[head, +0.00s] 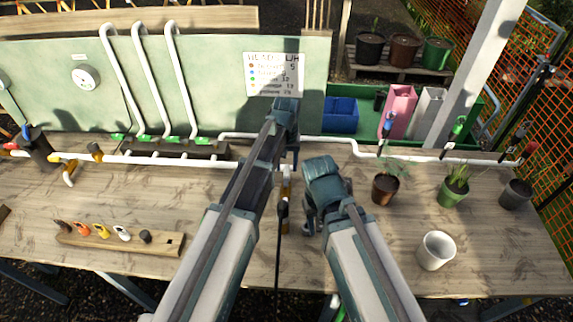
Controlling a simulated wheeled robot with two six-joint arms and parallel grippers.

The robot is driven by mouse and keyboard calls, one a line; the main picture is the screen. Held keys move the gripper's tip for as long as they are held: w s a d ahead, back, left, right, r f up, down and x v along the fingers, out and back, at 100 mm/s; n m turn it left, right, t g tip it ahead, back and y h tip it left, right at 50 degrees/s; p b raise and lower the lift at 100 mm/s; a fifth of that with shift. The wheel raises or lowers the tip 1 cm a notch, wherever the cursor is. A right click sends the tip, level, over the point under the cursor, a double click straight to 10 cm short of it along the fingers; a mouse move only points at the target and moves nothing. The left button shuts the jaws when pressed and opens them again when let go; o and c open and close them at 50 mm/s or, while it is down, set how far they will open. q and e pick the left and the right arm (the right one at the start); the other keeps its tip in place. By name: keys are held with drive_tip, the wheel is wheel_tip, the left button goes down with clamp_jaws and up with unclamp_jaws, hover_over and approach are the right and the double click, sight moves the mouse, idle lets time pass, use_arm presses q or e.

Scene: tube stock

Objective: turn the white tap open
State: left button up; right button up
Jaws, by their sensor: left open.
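I cannot clearly pick out a white tap on the pipes. A small white piece (122,233) sits in a wooden block (165,247) at the left front, in a row with orange, yellow and dark pieces; it may be a tap handle. My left gripper (290,152) is open at the far end of my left arm, below the sign and close to the white pipe (235,136); its fingers are partly hidden by my arm. My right gripper (309,222) hangs low over the middle of the table, its fingers dark and unclear. An upright orange and white fitting (286,185) shows between my arms.
A sign (274,75) hangs on the green back panel (220,80). Taps with blue (387,126) and green handles (458,127) stand at the right above potted plants (385,188). A white cup (435,250) stands at the right front. The left-middle tabletop is clear.

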wheel_tip(320, 180, up, 13)
drive_tip(key=p, duration=1.2)
drive_tip(key=shift+f, duration=0.1)
